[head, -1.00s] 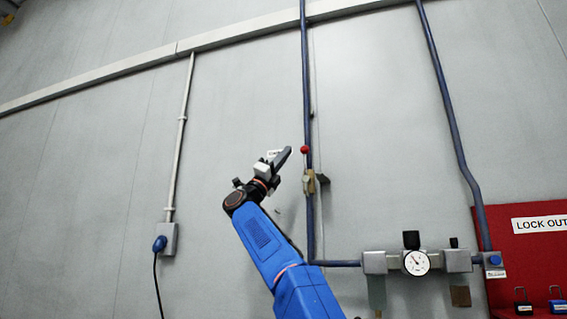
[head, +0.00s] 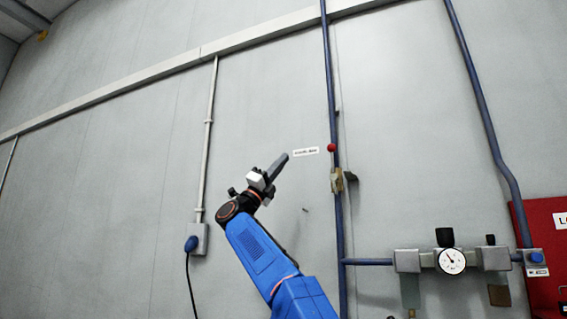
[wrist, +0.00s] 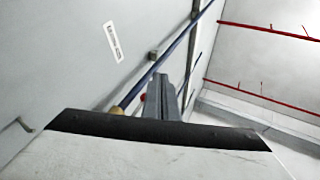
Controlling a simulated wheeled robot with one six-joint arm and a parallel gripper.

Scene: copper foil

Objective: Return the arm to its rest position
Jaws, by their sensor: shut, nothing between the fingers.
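My blue arm rises from the bottom of the head view, bent at a dark wrist joint. My gripper (head: 279,166) is at its end, pointing up and to the right. Its fingers are together, with nothing held between them. It is left of the vertical blue pipe and its red ball-ended valve (head: 331,148), apart from both in the picture. In the wrist view the grey fingers (wrist: 168,97) point away from the camera, past a dark edge, and the valve is partly hidden behind them.
A white label (head: 306,151) is on the grey wall beside the fingertips. A pressure gauge (head: 451,261) sits on a regulator at lower right, near a red board (head: 548,250). A grey conduit with a socket box (head: 198,239) is to the left. The upper wall is largely clear.

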